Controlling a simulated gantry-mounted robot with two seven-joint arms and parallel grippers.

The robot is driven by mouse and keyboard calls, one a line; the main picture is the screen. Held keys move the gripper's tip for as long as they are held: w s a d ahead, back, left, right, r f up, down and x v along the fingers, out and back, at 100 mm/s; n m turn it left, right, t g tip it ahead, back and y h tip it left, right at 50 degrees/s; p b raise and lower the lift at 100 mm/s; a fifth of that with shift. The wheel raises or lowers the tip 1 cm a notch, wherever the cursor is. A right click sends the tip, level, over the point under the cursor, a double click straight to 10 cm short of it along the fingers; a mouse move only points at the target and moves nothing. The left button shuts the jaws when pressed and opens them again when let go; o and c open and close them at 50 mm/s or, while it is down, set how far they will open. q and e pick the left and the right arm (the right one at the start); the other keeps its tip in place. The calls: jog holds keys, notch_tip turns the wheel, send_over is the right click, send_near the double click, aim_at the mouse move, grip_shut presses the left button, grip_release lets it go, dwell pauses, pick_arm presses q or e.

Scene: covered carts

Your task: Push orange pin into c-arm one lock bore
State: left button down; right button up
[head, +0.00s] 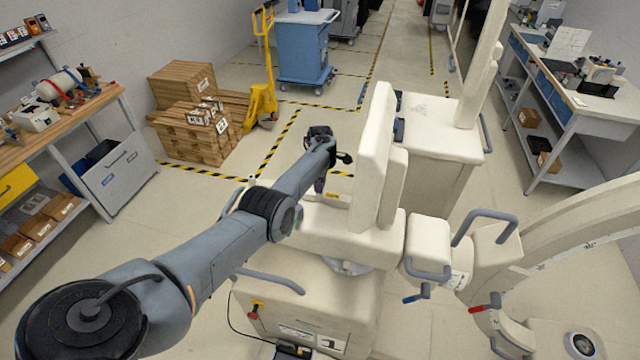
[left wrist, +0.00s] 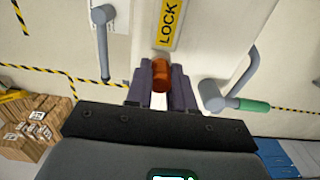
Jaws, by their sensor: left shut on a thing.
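The orange pin (left wrist: 161,75) shows in the left wrist view between the two dark fingers of my left gripper (left wrist: 161,88), which is shut on it. Its far end is at the cream housing, just below a yellow LOCK label (left wrist: 168,22). The lock bore itself is hidden, and I cannot tell how deep the pin sits. In the head view my left gripper (head: 320,185) is at the left side of the cream c-arm unit (head: 345,235), partly hidden by my arm. The pin cannot be made out there. My right gripper is not in view.
A grey handle (left wrist: 103,45) and a green-tipped handle (left wrist: 245,103) flank the gripper closely. The c-arm's upright panel (head: 372,160) stands just right of my arm. Wooden crates (head: 195,135), a yellow pallet jack (head: 262,95) and a blue cart (head: 304,48) stand farther back. Open floor lies left.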

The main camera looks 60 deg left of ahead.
pick_arm(q)
jog(key=c, duration=0.9)
grip_release()
notch_tip(320, 180, up, 11)
jog(key=shift+p, duration=0.4)
jog(key=shift+f, duration=0.1)
